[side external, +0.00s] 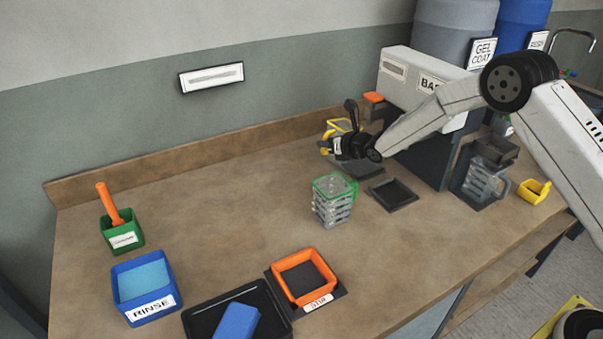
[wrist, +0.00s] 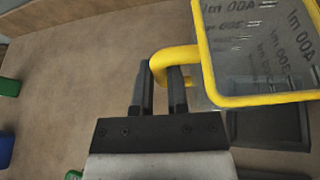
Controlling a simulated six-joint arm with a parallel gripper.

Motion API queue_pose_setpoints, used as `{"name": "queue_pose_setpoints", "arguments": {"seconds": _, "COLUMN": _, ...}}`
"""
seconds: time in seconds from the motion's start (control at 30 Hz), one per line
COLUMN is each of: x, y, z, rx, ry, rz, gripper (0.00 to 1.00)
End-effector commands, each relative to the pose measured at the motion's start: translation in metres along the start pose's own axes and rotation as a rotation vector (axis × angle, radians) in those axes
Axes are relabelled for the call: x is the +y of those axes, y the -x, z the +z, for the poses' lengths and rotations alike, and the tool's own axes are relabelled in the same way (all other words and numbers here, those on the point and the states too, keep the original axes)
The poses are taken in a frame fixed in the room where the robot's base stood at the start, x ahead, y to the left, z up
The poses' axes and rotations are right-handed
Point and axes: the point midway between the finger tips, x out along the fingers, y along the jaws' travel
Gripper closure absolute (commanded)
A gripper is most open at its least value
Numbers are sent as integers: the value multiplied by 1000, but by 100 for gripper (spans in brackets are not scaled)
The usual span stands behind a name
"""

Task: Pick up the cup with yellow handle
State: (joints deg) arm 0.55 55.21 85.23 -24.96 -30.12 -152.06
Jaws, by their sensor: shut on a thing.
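The cup with the yellow handle (wrist: 260,45) is a clear measuring cup with a yellow rim and printed marks; it fills the upper right of the wrist view. Its yellow handle (wrist: 172,60) passes between the dark fingers of my gripper (wrist: 163,80), which are shut on it. In the side external view my gripper (side external: 333,147) is at the back of the bench, in front of the cup (side external: 341,125), and hides much of it. I cannot tell whether the cup's base touches what is below it.
A green-rimmed clear cup (side external: 333,202) stands in front of my gripper. An empty dark pad (side external: 393,194) lies to its right. The grey dispenser (side external: 425,120) stands close on the right. An orange tray (side external: 303,277) and a blue rinse tub (side external: 147,286) are at the front. The left-centre bench is clear.

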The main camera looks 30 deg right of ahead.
Motion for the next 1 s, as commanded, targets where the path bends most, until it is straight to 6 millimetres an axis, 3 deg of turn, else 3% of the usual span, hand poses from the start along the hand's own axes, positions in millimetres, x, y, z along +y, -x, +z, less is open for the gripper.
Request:
{"name": "queue_pose_setpoints", "arguments": {"seconds": 0.67, "x": 1, "y": 0, "z": 1, "rx": -1, "ry": 0, "rz": 0, "gripper": 100}}
{"name": "queue_pose_setpoints", "arguments": {"seconds": 1.0, "x": 6, "y": 21, "z": 1, "rx": -2, "ry": -6, "rz": -2, "gripper": 100}}
